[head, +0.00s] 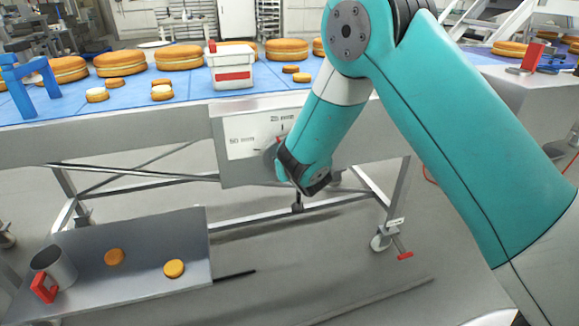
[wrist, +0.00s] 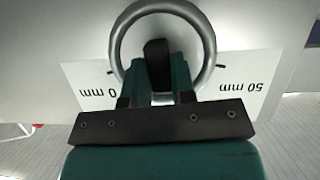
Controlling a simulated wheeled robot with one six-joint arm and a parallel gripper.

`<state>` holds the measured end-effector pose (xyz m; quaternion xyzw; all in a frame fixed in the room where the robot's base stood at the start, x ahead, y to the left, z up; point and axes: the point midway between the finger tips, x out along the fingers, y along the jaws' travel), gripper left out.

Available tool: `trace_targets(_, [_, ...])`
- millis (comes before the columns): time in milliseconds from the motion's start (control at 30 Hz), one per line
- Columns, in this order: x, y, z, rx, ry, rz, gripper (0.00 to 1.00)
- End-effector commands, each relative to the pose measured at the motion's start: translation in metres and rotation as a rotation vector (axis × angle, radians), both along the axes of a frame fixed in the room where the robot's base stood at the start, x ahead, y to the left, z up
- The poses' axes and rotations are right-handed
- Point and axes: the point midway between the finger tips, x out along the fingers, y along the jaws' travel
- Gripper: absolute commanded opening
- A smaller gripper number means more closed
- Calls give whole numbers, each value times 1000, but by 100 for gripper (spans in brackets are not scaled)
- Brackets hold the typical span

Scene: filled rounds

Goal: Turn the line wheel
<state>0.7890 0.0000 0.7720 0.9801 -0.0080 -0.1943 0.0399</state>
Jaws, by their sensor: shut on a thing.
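The line wheel (head: 269,151) is a grey metal ring on the front panel of the conveyor table, mostly hidden by my arm in the head view. In the wrist view the wheel rim (wrist: 121,28) curves around my gripper (wrist: 158,62). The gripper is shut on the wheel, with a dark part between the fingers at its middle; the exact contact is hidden. A white scale plate (head: 243,138) behind the wheel reads 50 mm at left and 25 mm at top. The wrist view shows this plate (wrist: 88,88) upside down, with 0 mm and 50 mm on opposite sides.
Filled rounds (head: 121,63) stand on the blue belt (head: 150,106), beside a white tub (head: 231,67) with a red band. A blue frame (head: 28,83) stands at far left. Below left, a grey tray (head: 140,275) holds a metal mug (head: 53,266) and two small rounds.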

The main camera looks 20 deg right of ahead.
Motion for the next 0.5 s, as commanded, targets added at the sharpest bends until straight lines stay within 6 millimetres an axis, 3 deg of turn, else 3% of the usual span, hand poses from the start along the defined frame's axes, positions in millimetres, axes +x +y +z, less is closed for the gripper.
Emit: trace_targets(500, [-1,4,-6,-490,2,1,0])
